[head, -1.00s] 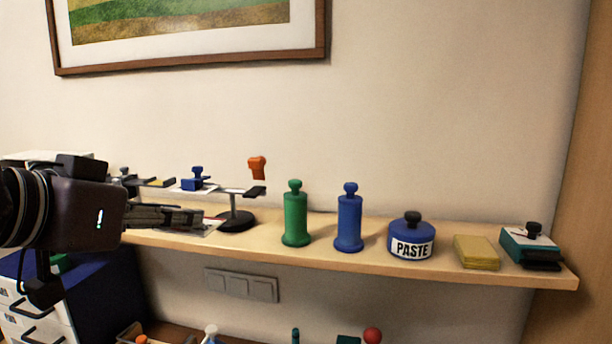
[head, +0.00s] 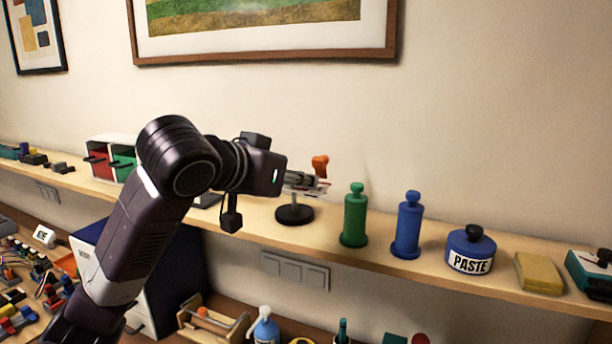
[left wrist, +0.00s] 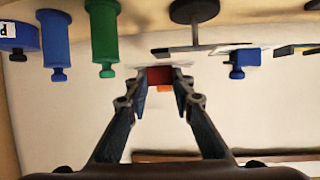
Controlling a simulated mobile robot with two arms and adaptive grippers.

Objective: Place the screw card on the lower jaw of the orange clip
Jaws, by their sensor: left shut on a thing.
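The orange clip (head: 320,164) is at the end of a bar on a black-based stand (head: 294,214) on the shelf; a bit of its orange handle shows in the left wrist view (left wrist: 164,89). I cannot tell whether the card touches the lower jaw. My right gripper is not in view.
A green bottle (head: 355,216), a blue bottle (head: 407,226) and a paste jar (head: 470,251) stand to the right of the stand. A blue clip (left wrist: 240,62) shows further along in the left wrist view. A picture frame hangs above the shelf.

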